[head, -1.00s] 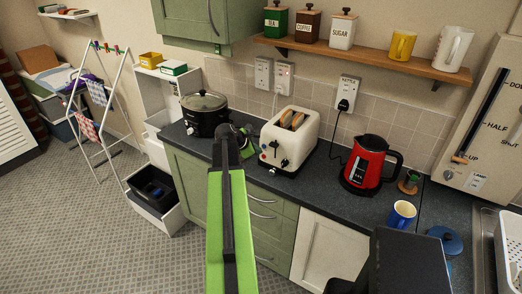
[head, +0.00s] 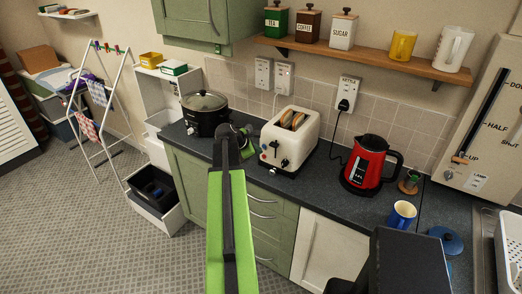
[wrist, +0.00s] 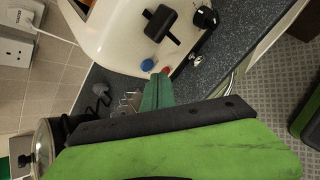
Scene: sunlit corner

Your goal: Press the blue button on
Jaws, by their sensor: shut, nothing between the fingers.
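The cream toaster (head: 291,139) stands on the dark worktop with bread in its slots. It fills the top of the wrist view (wrist: 105,35). Its blue button (wrist: 147,64) is on the end face, beside a red button (wrist: 166,70) and below the black lever (wrist: 160,24). My gripper (wrist: 158,76) is shut and empty, its green fingertips just in front of the two buttons. I cannot tell whether the tips touch either one. In the head view, my gripper (head: 249,138) is at the toaster's left end.
A black slow cooker (head: 205,112) stands left of the toaster, close to my arm. A red kettle (head: 368,163) and a blue mug (head: 402,214) stand to the right. A wooden shelf (head: 365,58) with canisters hangs above. The worktop in front of the kettle is clear.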

